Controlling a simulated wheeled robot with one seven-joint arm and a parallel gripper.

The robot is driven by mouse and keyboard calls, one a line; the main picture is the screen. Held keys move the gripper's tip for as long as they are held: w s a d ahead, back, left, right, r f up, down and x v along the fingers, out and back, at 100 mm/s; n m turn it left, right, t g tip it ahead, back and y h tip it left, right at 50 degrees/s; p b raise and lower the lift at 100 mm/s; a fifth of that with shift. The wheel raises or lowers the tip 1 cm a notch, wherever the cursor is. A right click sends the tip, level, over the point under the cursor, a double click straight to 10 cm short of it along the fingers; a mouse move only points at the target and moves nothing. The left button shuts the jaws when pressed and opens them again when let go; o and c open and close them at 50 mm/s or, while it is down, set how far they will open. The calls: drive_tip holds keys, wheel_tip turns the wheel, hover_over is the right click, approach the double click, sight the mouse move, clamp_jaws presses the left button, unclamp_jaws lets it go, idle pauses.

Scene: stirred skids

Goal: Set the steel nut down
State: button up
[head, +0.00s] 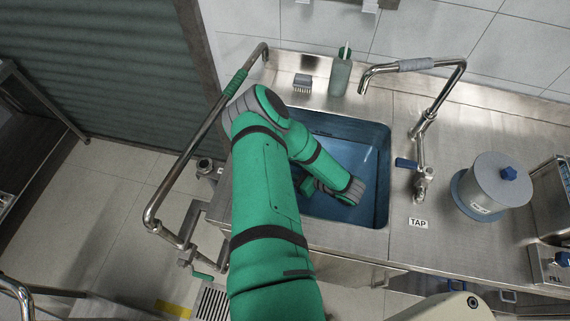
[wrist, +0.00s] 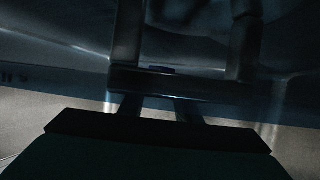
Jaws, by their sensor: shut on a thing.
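My arm reaches down into the blue-lined sink basin (head: 372,150) in the head view. My gripper is hidden there behind my own arm. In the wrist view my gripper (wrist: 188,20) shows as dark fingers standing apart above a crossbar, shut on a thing. The view is too dark to make out the steel nut or its shape between the fingers. In the head view the nut is not seen either.
A bent steel rail (head: 190,150) runs along the left.

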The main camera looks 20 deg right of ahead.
drive_tip(key=o, duration=1.1)
drive_tip(key=shift+o, duration=0.2)
drive_tip(key=shift+d, duration=0.15)
drive_tip(key=shift+r, duration=0.25)
drive_tip(key=shift+r+v, duration=0.15)
drive_tip(key=shift+v, duration=1.8)
drive_tip(key=shift+r+v, duration=0.1)
drive_tip(key=shift+v, duration=1.9)
drive_tip(key=shift+w+a, duration=0.1)
drive_tip(key=shift+a, duration=0.1)
